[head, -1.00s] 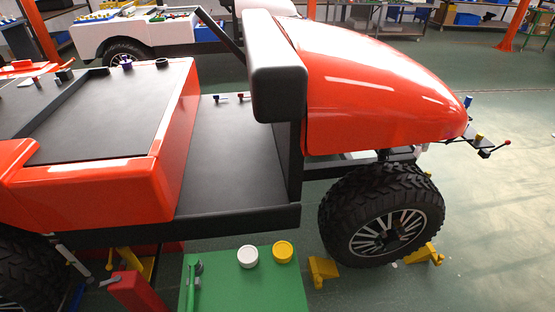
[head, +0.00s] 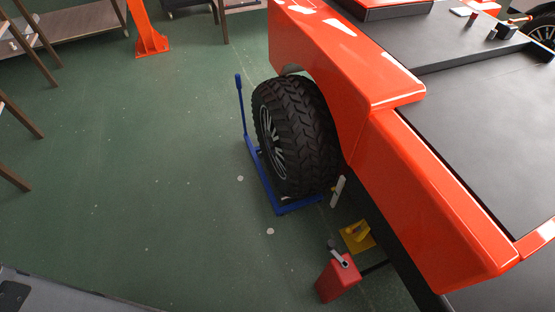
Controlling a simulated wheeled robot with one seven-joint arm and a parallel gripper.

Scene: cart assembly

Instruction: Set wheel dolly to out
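The blue wheel dolly (head: 264,181) is on the green floor at the rear wheel (head: 311,130) of the orange cart. Its low frame runs along the outer side and near end of the tyre, and its upright handle (head: 241,105) rises at the left. The dolly's far side is hidden by the wheel and the body. I cannot tell whether the tyre rests on it or on the floor. My gripper is not in view.
A red box with a grey lever (head: 337,278) and a yellow stand (head: 356,237) are below the cart's side. The orange cart body (head: 420,190) fills the right. Wooden-legged racks (head: 20,145) and an orange post (head: 146,35) edge the open floor left.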

